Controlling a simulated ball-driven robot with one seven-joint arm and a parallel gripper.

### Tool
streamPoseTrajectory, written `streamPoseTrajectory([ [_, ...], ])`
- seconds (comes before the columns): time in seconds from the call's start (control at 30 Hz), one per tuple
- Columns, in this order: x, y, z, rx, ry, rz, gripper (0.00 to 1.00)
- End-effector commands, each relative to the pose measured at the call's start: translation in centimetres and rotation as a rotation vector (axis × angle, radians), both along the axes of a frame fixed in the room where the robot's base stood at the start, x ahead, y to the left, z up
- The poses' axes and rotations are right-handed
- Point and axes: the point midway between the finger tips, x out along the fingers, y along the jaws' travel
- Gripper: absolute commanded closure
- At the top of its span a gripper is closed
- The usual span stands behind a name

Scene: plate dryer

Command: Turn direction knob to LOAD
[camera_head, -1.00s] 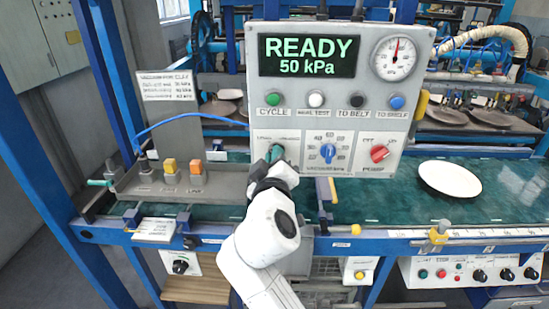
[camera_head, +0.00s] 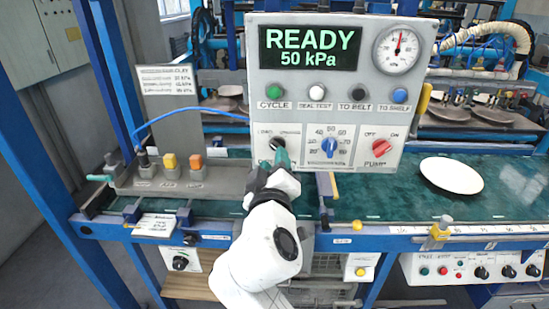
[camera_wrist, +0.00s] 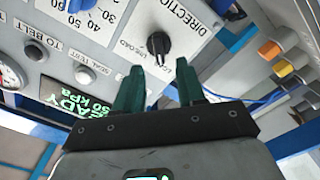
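The direction knob (camera_head: 278,143) is black and sits at the lower left of the grey control panel (camera_head: 310,106), under LOAD on the left and UNLOAD on the right. In the wrist view the knob (camera_wrist: 158,46) stands just beyond my fingertips, roughly centred between them. I cannot tell for sure which label it points to. My gripper (camera_wrist: 160,66) is open, with two teal fingers apart and nothing between them. In the head view my gripper (camera_head: 281,157) is just below the knob and hides part of its surroundings.
The blue vacuum knob (camera_head: 329,147) and red pump knob (camera_head: 379,148) are to the right on the panel. Buttons sit above, and the display (camera_head: 310,51) reads READY 50 kPa. A white plate (camera_head: 451,176) lies on the green belt (camera_head: 390,195). A blue hose (camera_head: 185,113) runs left.

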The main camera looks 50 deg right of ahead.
Motion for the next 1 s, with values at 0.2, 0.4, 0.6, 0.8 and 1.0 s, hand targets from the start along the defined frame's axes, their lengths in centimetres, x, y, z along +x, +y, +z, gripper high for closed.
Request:
streamPoseTrajectory([
  [0.2,-2.4,3.2,-0.2,0.001,-0.002,0.004,0.61],
  [0.4,-3.6,4.7,-0.1,0.000,-0.001,0.002,0.61],
  [0.6,-3.8,5.0,0.0,0.001,0.000,0.001,0.61],
  [0.8,-3.8,4.9,0.0,0.001,-0.001,0.001,0.61],
  [1.0,-3.8,4.9,0.0,0.001,-0.001,0.001,0.61],
])
